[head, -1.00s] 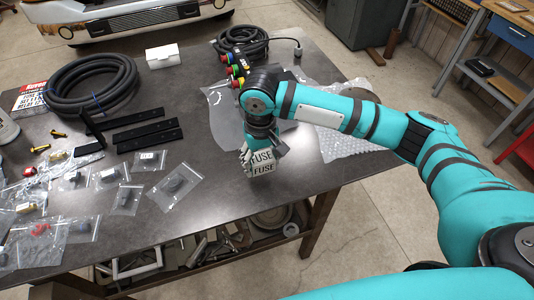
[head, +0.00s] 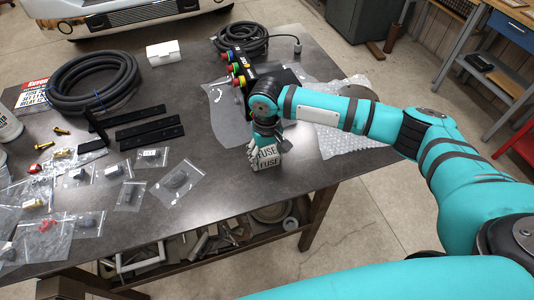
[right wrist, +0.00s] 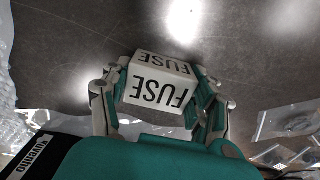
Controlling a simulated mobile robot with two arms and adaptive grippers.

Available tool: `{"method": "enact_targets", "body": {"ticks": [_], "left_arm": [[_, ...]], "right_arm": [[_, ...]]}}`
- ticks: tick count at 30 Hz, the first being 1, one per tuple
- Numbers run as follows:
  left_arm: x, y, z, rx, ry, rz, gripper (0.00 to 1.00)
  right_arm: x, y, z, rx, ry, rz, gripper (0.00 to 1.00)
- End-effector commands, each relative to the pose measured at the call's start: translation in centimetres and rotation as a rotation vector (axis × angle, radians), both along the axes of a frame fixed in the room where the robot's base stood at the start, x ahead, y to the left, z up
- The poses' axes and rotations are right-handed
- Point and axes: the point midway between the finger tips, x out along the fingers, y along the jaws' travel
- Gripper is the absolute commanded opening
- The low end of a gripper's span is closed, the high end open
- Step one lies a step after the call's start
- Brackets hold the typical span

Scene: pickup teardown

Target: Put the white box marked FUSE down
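The white box marked FUSE (head: 267,158) is at the near right part of the dark table (head: 225,190), below my right gripper (head: 264,144). In the right wrist view the box (right wrist: 158,88) sits between the two fingers of my right gripper (right wrist: 163,85), one finger along each side, and they look closed on it. Black FUSE lettering shows on two faces. The box is close to the tabletop; whether its underside touches cannot be told. My left gripper is not in view.
Bagged small parts (head: 177,181) lie left of the box. Black bars (head: 150,132), a hose coil (head: 92,82) and a plain white box (head: 163,53) are farther back. Bubble wrap (head: 345,130) lies to the right. Bare tabletop surrounds the box's left and near sides.

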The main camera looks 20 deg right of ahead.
Motion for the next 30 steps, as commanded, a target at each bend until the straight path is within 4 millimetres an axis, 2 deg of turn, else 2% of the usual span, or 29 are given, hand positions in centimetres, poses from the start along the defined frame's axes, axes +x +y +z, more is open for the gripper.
{"method": "enact_targets", "body": {"ticks": [1,4,12,16,20,30], "left_arm": [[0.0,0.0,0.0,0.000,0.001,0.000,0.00],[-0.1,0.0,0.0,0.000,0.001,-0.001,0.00],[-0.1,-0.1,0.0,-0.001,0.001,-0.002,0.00],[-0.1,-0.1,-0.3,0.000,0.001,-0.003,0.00],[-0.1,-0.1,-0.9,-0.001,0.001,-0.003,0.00],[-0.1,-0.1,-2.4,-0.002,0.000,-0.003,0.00]], "right_arm": [[0.0,0.0,0.0,0.000,0.000,0.000,0.69],[0.0,0.0,0.0,0.000,0.000,0.000,0.82],[0.0,0.0,0.1,0.000,0.000,0.000,0.83],[0.0,0.0,0.9,0.001,-0.001,0.001,0.83],[0.1,0.0,3.0,0.002,-0.004,0.002,0.83],[0.1,0.1,10.0,0.001,-0.002,0.001,0.83]]}}
